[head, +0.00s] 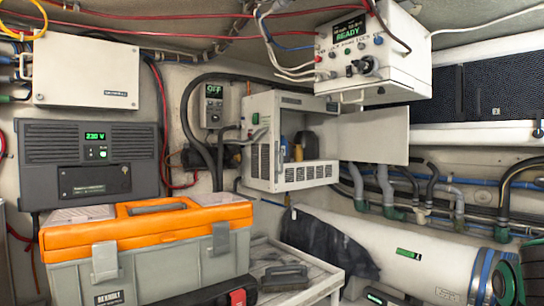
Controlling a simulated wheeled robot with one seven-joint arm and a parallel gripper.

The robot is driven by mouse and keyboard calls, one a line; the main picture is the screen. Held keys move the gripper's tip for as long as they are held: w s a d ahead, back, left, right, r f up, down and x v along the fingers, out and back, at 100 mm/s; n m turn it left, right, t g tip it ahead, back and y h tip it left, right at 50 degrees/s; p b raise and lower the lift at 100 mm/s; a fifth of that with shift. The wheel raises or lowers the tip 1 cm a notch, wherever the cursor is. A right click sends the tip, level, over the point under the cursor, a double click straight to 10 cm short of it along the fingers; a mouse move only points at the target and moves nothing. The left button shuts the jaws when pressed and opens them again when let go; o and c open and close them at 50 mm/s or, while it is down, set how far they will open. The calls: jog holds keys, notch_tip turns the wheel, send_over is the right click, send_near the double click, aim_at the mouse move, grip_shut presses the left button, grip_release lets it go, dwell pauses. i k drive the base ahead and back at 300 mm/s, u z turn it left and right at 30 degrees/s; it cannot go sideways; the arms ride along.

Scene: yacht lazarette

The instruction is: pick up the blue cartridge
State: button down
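A pale wall cabinet (272,172) hangs at the middle with its door (375,135) swung open to the right. Inside its opening, a small blue item (284,142) shows at the left, beside a small yellow item (298,153) and a dark rounded shape. The blue item may be the blue cartridge, but it is too small and partly covered to tell. My gripper is not in view.
A grey toolbox with an orange lid (150,222) stands at the front left. A pale bench (318,272) beside it holds a dark tray-like object (284,277). A white control box (374,52) hangs above the cabinet door. Pipes and a white cylinder (410,255) fill the right.

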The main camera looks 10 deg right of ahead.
aim_at(284, 142)
jog(key=u, duration=0.05)
jog(key=k, duration=0.45)
jog(key=z, duration=0.6)
jog(key=i, duration=1.4)
jog(key=u, duration=0.6)
